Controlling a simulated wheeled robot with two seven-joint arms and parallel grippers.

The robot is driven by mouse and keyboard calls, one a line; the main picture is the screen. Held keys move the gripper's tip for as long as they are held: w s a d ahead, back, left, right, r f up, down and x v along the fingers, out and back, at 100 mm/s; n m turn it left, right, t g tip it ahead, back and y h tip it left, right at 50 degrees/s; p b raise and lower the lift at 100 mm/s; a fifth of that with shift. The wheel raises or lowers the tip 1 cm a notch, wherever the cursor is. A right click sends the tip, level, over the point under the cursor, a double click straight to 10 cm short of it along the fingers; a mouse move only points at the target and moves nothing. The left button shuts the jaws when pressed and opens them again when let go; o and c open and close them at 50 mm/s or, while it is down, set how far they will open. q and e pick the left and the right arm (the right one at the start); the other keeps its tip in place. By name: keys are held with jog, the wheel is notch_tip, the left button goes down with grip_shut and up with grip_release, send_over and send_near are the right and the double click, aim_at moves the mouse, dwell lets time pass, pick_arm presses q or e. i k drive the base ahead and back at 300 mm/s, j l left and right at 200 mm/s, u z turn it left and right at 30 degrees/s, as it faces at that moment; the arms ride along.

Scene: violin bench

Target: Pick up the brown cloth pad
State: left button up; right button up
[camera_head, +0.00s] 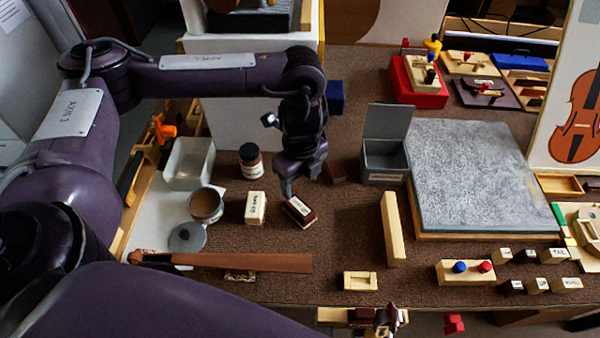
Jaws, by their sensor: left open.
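A small dark brown pad with a pale label (299,211), which looks like the brown cloth pad, lies tilted on the brown bench mat; its lettering is too small to read. My left gripper (301,184) points down just above and behind it. Its jaws are open, with nothing seen between them, and it looks apart from the pad. My right gripper is not in view.
A cream labelled block (255,208) lies left of the pad. A brown jar (251,161), metal pot (205,205) and clear bin (189,163) stand further left. A fingerboard-like strip (240,262) lies in front.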

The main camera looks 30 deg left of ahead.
aim_at(336, 174)
jog(key=k+j, duration=0.25)
jog(key=k, duration=0.2)
jog(key=k+j, duration=0.25)
jog(key=k, duration=0.25)
jog(key=k+j, duration=0.25)
jog(key=k, duration=0.2)
